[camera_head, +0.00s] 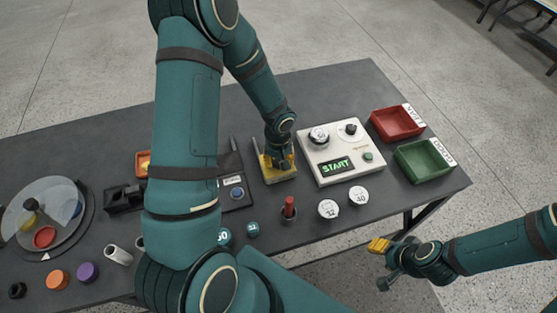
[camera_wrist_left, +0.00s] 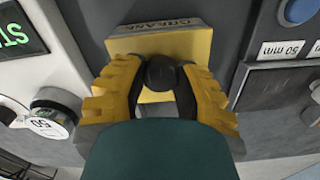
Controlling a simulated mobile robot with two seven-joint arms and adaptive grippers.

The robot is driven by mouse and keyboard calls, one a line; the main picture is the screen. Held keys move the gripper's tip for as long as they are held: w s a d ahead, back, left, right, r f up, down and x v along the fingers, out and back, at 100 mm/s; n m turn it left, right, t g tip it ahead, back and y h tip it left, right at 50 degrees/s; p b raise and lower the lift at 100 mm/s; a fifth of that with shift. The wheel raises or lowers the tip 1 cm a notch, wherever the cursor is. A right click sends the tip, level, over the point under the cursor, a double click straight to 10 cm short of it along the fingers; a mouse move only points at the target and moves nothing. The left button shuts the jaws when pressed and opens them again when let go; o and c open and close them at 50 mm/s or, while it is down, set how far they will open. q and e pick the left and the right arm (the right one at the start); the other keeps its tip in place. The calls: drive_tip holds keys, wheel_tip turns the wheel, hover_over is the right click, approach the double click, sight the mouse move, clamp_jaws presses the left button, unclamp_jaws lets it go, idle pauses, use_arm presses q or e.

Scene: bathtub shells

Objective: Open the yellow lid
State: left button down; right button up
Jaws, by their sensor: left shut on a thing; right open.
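The yellow lid (camera_head: 281,178) is on the dark table, just left of the white START box. My left gripper (camera_head: 280,157) is over it and hides part of it. In the left wrist view my left gripper (camera_wrist_left: 160,75) has its two yellow fingers shut on a dark round knob (camera_wrist_left: 160,70) in front of the yellow lid (camera_wrist_left: 170,45). An upside-down label runs along the lid's far edge. I cannot tell whether the lid is raised. My right gripper (camera_head: 383,262) is open and empty, off the table's front right edge.
The white START box (camera_head: 325,176) stands close on the right. Red (camera_head: 396,123) and green (camera_head: 424,160) trays are further right. A dark red peg (camera_head: 289,206) and round white pieces (camera_head: 328,209) lie in front. A disc device (camera_head: 45,190) is at far left.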

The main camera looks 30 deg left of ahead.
use_arm(q)
drive_tip(key=w+a, duration=0.4)
drive_tip(key=a, duration=0.1)
drive_tip(key=shift+w, duration=0.15)
drive_tip(key=c, duration=0.6)
unclamp_jaws()
drive_tip(key=shift+c, duration=0.2)
wheel_tip(320, 180, up, 12)
drive_tip(key=shift+f, duration=0.1)
